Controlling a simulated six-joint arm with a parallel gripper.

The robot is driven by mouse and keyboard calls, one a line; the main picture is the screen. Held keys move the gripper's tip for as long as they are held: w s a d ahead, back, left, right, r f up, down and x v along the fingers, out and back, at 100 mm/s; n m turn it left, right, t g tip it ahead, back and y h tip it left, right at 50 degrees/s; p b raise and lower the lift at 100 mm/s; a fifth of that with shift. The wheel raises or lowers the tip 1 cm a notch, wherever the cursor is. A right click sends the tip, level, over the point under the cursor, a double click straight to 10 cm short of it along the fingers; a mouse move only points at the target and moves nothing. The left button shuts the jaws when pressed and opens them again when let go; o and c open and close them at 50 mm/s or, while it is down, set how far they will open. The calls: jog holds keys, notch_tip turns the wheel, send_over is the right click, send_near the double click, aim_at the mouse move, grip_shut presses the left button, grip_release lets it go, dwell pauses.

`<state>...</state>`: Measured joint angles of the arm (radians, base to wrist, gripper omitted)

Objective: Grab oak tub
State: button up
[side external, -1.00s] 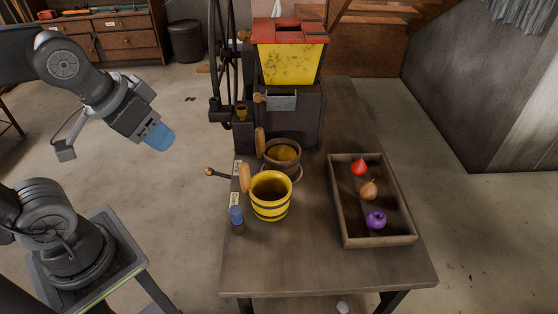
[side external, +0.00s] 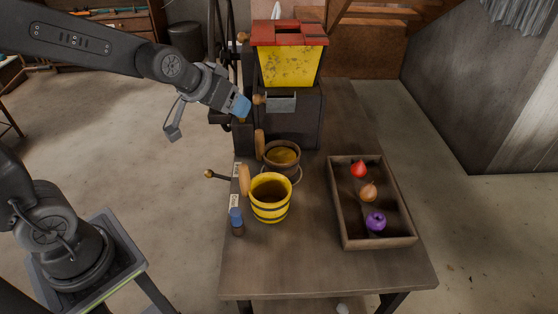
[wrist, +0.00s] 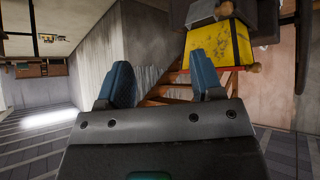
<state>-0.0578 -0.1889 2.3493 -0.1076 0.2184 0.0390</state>
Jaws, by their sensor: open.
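A brown wooden tub (side external: 283,169) with an upright wooden handle stands on the table in the side external view; it looks like the oak tub. Its inside shows yellowish. A yellow tub (side external: 270,211) with dark bands and a wooden handle stands just in front of it. My gripper (side external: 240,107) is in the air up and left of both tubs, near the dark machine. In the wrist view my gripper (wrist: 165,83) shows two blue fingers spread apart with nothing between them. Neither tub shows in the wrist view.
The machine with a yellow hopper (side external: 290,66) and red top stands at the back of the table (side external: 310,262). A wooden tray (side external: 379,243) at the right holds a red, an orange-brown and a purple item. A small blue-capped bottle (side external: 237,222) stands left of the yellow tub.

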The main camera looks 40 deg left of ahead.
aim_at(257, 140)
jog(key=w+a+f+n+t+y, duration=0.2)
jog(key=w+a+f, duration=0.3)
jog(key=w+f, duration=0.5)
jog(key=w+a+f+y, duration=0.1)
jog(key=f, duration=0.2)
jog(key=w+a+f+t, duration=0.1)
jog(key=w+a+f, duration=0.1)
jog(key=f, duration=0.2)
jog(key=w+a+f+y, duration=0.1)
jog(key=f, duration=0.3)
jog(key=shift+w+a+n+t+y, duration=0.3)
jog(key=shift+w+a+n+t, duration=0.05)
jog(key=shift+n+t, duration=0.05)
notch_tip(257, 140, down, 2)
jog(key=shift+f, duration=0.25)
jog(key=shift+x, duration=1.05)
jog(key=shift+w+a+f, duration=0.15)
jog(key=shift+w+f, duration=0.2)
jog(key=shift+w, duration=0.05)
jog(key=shift+c, duration=0.3)
jog(key=shift+r, duration=0.1)
grip_shut()
